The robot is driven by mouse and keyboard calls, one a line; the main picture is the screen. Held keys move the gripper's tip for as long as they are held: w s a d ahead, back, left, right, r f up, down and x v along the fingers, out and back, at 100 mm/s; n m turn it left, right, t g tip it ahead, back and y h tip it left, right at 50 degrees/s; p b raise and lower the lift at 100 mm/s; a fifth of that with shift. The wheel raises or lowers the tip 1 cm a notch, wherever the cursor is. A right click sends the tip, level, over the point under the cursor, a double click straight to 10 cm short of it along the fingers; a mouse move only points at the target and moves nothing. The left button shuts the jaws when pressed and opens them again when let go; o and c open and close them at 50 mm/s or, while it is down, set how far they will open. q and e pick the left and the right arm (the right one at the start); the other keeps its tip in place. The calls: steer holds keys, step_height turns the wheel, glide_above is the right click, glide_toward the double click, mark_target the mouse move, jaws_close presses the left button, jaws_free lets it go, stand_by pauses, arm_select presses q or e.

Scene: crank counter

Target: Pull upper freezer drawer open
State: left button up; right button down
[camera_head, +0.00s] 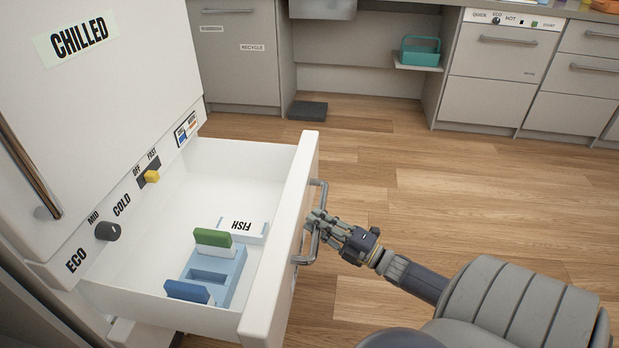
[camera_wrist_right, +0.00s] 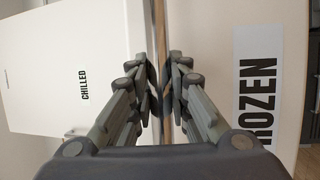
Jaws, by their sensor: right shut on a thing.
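The upper freezer drawer (camera_head: 265,300) is pulled well out from the white fridge-freezer in the head view. Its grey bar handle (camera_head: 325,190) is on the front face, towards the right. My right gripper (camera_head: 318,222) is at this handle, with its fingers shut around the bar. In the right wrist view the fingers of my right gripper (camera_wrist_right: 167,90) close together at the drawer edge, beside a FROZEN label (camera_wrist_right: 257,95). Inside the drawer are a light-blue tray (camera_head: 238,280) with a green block (camera_head: 213,238) and a blue block (camera_head: 187,292), and a FISH box (camera_head: 243,230). My left gripper is not in view.
The CHILLED door (camera_head: 100,110) above the drawer is shut. A control strip has a black knob (camera_head: 107,231) and a yellow switch (camera_head: 152,176). Wooden floor (camera_head: 420,170) lies clear to the right. Cabinets, a dark floor block (camera_head: 307,110) and a teal basket (camera_head: 419,52) are at the back.

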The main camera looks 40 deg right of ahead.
steer(key=shift+s+f, duration=0.1)
steer(key=shift+s, duration=0.05)
steer(key=c, duration=1.5)
jaws_free()
steer(key=shift+d, duration=0.1)
steer(key=v, duration=1.2)
